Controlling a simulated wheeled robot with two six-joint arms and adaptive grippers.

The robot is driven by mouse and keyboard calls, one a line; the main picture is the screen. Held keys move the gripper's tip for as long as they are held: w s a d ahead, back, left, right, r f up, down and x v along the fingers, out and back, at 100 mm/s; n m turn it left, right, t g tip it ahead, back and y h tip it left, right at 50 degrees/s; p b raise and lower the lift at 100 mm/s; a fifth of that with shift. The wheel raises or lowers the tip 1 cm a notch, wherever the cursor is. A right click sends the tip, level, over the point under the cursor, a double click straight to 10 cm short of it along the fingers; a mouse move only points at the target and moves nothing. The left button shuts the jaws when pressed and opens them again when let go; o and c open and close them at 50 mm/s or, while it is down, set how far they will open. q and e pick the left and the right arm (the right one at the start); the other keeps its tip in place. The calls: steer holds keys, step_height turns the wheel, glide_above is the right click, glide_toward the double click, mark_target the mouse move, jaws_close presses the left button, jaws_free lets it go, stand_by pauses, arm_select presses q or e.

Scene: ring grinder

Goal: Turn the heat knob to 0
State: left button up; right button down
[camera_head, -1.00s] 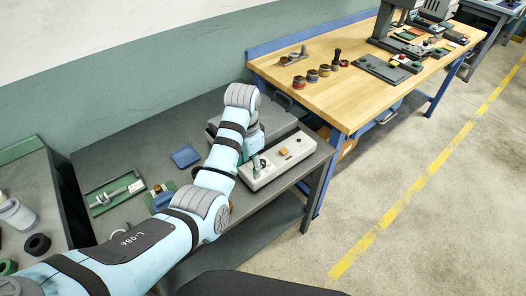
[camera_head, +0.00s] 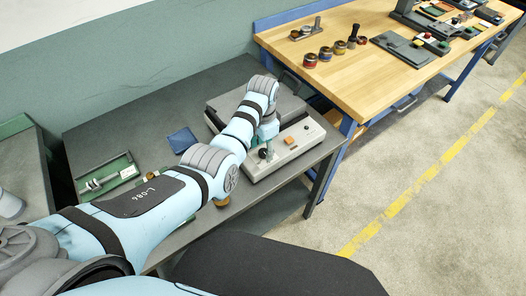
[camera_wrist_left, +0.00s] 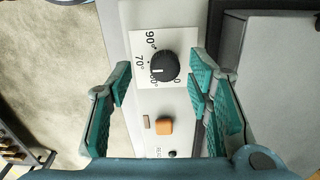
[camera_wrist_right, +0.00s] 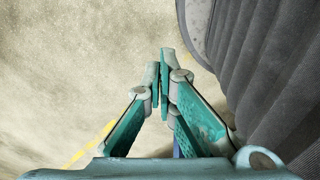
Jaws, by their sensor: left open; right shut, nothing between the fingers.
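The heat knob (camera_wrist_left: 164,66) is black and round with a white mark, on a pale panel (camera_wrist_left: 143,106) in the left wrist view. Printed numbers stand around it; 90, 70 and 0 are readable, and the white mark points toward what looks like 60. My left gripper (camera_wrist_left: 160,80) is open, its teal fingers on either side of the knob and apart from it. In the head view the panel belongs to a grey machine (camera_head: 253,175), with my left gripper (camera_head: 266,138) over its left end. My right gripper (camera_wrist_right: 163,60) is shut and empty above the floor.
An orange button (camera_wrist_left: 165,126) sits beside the knob on the panel. A blue square (camera_head: 182,140) and a green tray (camera_head: 108,176) lie on the grey table (camera_head: 110,130). A wooden bench (camera_head: 340,75) with several parts stands at the back right.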

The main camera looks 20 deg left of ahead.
arm_select(q)
steer(key=shift+w+f, duration=0.35)
steer(key=shift+f, duration=0.25)
steer(key=shift+w+f, duration=0.3)
steer(key=shift+f, duration=0.3)
steer(key=shift+s+r, duration=0.15)
steer(key=shift+s, duration=0.1)
steer(key=shift+s+r, duration=0.1)
steer(key=shift+s, duration=0.05)
steer(key=shift+c, duration=1.4)
steer(key=c, duration=0.3)
jaws_close()
arm_select(e)
steer(key=shift+w+f, duration=0.3)
steer(key=shift+w, duration=0.55)
